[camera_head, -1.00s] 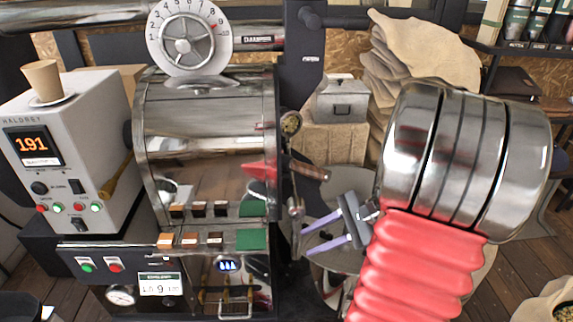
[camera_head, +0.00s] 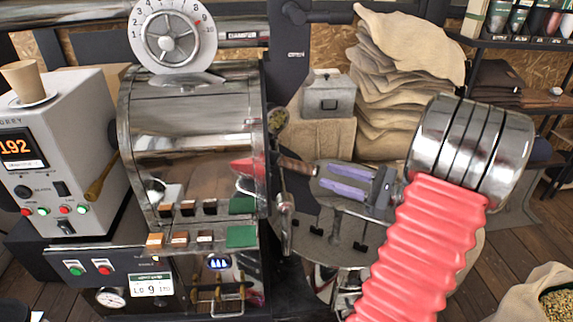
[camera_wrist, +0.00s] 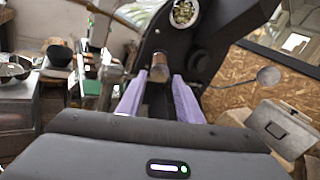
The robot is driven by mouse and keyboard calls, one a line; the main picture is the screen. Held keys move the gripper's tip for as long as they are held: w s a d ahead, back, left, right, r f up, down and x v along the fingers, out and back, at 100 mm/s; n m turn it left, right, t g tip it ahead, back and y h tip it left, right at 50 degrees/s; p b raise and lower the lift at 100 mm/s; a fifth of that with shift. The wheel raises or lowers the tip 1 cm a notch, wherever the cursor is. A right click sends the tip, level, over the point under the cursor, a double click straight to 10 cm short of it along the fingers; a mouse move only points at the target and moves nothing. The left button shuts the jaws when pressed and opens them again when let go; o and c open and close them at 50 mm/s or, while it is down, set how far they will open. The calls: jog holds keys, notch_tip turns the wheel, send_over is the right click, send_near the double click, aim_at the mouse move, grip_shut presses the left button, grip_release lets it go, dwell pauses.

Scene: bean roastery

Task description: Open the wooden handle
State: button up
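The wooden handle (camera_head: 297,165) is a short brown grip that sticks out to the right from the front of the steel roaster drum (camera_head: 190,125). In the wrist view the handle's round end (camera_wrist: 160,68) points toward me. My gripper (camera_head: 323,176) is open, with its two purple fingers pointing left at the handle. In the wrist view the handle's end shows between the fingertips of my gripper (camera_wrist: 158,80). The head view shows the tips close to the handle's free end. I cannot tell whether they touch it, and nothing is gripped.
A sight glass with beans (camera_head: 278,121) sits above the handle. A round cooling tray (camera_head: 340,240) lies below my gripper. A grey metal box (camera_head: 327,95) and stacked sacks (camera_head: 400,75) stand behind. A control box (camera_head: 65,150) stands left of the roaster.

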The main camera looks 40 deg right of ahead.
aim_at(288, 163)
jog(key=x, duration=1.4)
jog(key=shift+s, duration=0.1)
jog(key=shift+c, duration=0.5)
grip_shut()
